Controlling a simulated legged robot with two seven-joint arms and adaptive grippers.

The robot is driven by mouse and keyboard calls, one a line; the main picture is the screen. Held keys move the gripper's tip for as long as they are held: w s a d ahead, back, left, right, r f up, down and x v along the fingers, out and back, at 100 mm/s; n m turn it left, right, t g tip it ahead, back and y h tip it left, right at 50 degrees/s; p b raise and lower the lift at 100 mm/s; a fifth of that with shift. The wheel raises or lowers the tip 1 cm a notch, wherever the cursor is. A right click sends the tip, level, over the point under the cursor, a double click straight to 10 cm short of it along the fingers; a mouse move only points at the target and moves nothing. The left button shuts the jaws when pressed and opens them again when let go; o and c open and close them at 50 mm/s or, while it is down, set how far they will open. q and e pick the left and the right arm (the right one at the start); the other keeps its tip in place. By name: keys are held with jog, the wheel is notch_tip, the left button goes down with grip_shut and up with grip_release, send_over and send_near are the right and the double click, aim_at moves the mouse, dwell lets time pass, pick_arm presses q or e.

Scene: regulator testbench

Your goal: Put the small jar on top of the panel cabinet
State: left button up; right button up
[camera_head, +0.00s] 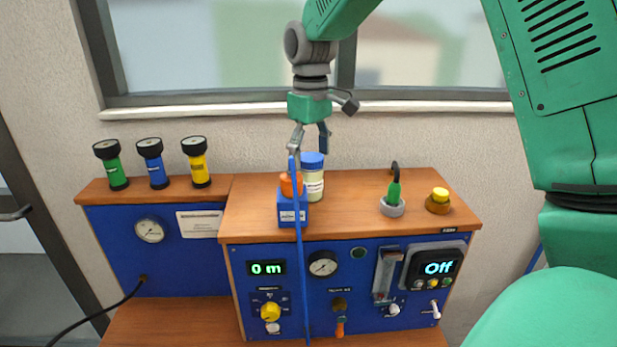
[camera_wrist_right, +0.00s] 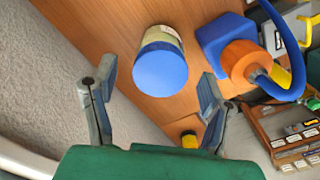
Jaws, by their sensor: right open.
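The small jar (camera_head: 314,183), pale with a blue lid, stands upright on the wooden top of the panel cabinet (camera_head: 350,200), toward its back edge. Its blue lid (camera_wrist_right: 160,72) faces the camera in the right wrist view. My right gripper (camera_head: 309,147) hangs fingers down just above the jar. In the wrist view its open fingers (camera_wrist_right: 158,76) are spread on either side of the lid, with nothing held between them. My left gripper is out of view.
A blue block with an orange fitting (camera_head: 291,187) and blue hose stands beside the jar. A green plug (camera_head: 394,194) and yellow button (camera_head: 439,197) sit to the right. Three capped cylinders (camera_head: 154,163) stand on the left cabinet. A wall and window lie behind.

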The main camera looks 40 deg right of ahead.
notch_tip(320, 180, up, 6)
jog(key=shift+r, duration=0.1)
dwell(0.7)
